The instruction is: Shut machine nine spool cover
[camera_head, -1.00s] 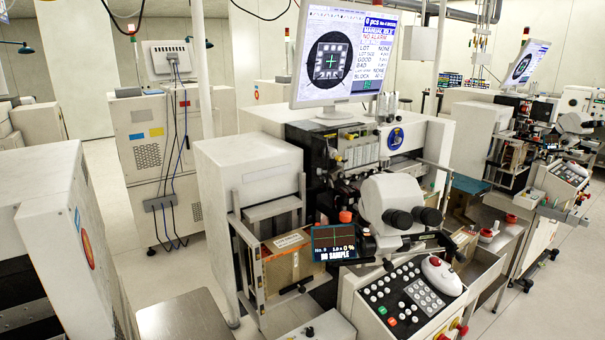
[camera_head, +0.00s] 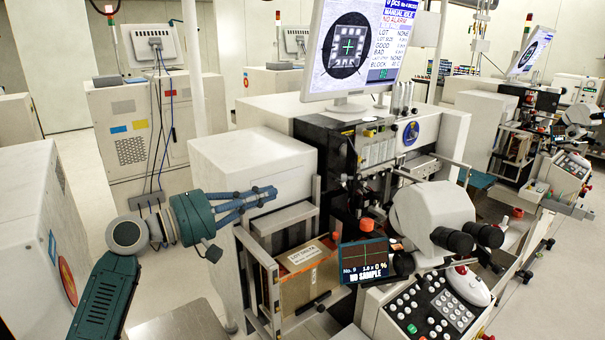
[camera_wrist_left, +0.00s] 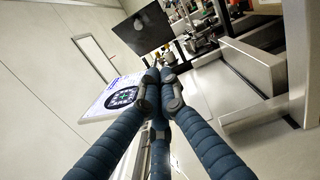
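Machine nine (camera_head: 325,135) stands in the centre of the head view, with "No. 9" on its small screen (camera_head: 364,262). I cannot pick out its spool cover for certain in the head view. In the left wrist view a dark flat panel with a grey round patch (camera_wrist_left: 140,31) stands tilted near the top; I cannot tell whether it is the cover. My left gripper (camera_head: 270,192) is in front of the machine's white side housing, its blue fingers drawn together and empty. The fingers also show in the left wrist view (camera_wrist_left: 160,76). My right gripper is out of view.
A large monitor (camera_head: 404,68) stands on top of the machine. Microscope eyepieces (camera_head: 468,240) and a keypad panel (camera_head: 432,306) are at its front right. A boxed magazine (camera_head: 308,278) sits below my left gripper. Another white cabinet (camera_head: 30,230) is at the left.

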